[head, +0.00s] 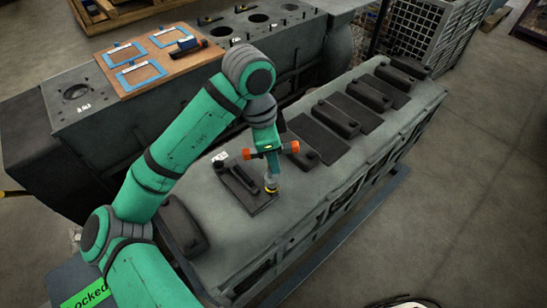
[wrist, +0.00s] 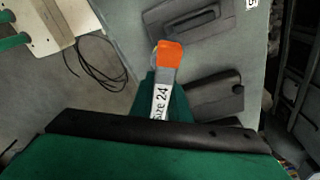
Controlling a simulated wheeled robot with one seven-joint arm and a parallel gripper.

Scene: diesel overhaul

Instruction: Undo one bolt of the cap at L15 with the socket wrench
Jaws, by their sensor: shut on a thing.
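My gripper (head: 268,149) is shut on the socket wrench (head: 271,176), a T-shaped tool with orange handle ends and a yellowish socket pointing down. In the wrist view one orange handle end (wrist: 168,55) and a "Size 24" label (wrist: 160,102) show. The socket hangs upright at the right end of a dark cap (head: 241,180) on the grey engine block. I cannot tell whether it touches a bolt. A small white label (head: 220,157) stands by this cap, too small to read in the head view. The bolt under the socket is hidden.
More dark caps (head: 338,115) run along the engine block (head: 310,205) toward the upper right, and one (head: 183,228) lies nearer me. A second machine block (head: 40,150) behind bears a wooden board (head: 155,62) with blue frames. Floor at right is clear.

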